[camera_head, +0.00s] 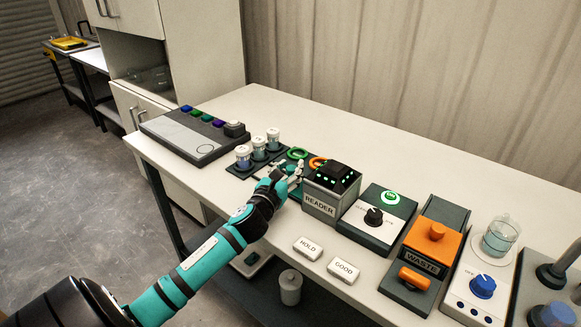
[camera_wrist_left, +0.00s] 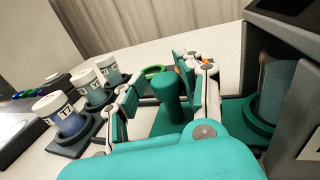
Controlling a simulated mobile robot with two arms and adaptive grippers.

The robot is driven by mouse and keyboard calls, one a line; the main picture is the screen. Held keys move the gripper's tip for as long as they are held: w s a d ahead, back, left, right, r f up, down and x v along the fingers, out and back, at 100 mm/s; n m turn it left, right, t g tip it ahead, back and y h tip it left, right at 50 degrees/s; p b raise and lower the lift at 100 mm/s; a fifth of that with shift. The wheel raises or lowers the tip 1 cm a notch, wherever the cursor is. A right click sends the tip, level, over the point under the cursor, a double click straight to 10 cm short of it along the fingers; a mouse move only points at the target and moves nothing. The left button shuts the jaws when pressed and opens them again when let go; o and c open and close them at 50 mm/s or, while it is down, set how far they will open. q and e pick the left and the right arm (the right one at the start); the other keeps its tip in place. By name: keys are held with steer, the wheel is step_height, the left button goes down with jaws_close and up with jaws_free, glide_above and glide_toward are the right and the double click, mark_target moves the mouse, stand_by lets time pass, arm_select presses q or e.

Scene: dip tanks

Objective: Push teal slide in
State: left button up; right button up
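The teal slide (camera_wrist_left: 234,112) shows in the left wrist view, running into the opening of the reader box (camera_head: 320,204). An upright teal knob (camera_wrist_left: 167,88) stands on its outer end. A dim bluish vial (camera_wrist_left: 276,92) stands in a round teal seat at the reader's opening, partly hidden by the housing. My left gripper (camera_wrist_left: 168,95) has its fingers apart, one on each side of the knob. I cannot tell whether the right-hand finger touches it. In the head view my left gripper (camera_head: 284,177) is just left of the reader and hides most of the slide. My right gripper is out of view.
A dark rack (camera_wrist_left: 72,147) with white-capped vials (camera_wrist_left: 108,70) stands left of the gripper. A green ring (camera_head: 297,153) and an orange ring lie behind it. HOLD (camera_head: 308,248) and GOOD plates lie in front. A dial box (camera_head: 378,222) and the waste unit stand further right.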

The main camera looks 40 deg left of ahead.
arm_select(q)
steer(key=shift+o, duration=1)
steer(key=shift+s+a, duration=0.1)
steer(key=shift+d, duration=0.2)
steer(key=v, duration=1.1)
steer(key=shift+s, duration=0.4)
steer(key=shift+d, duration=0.15)
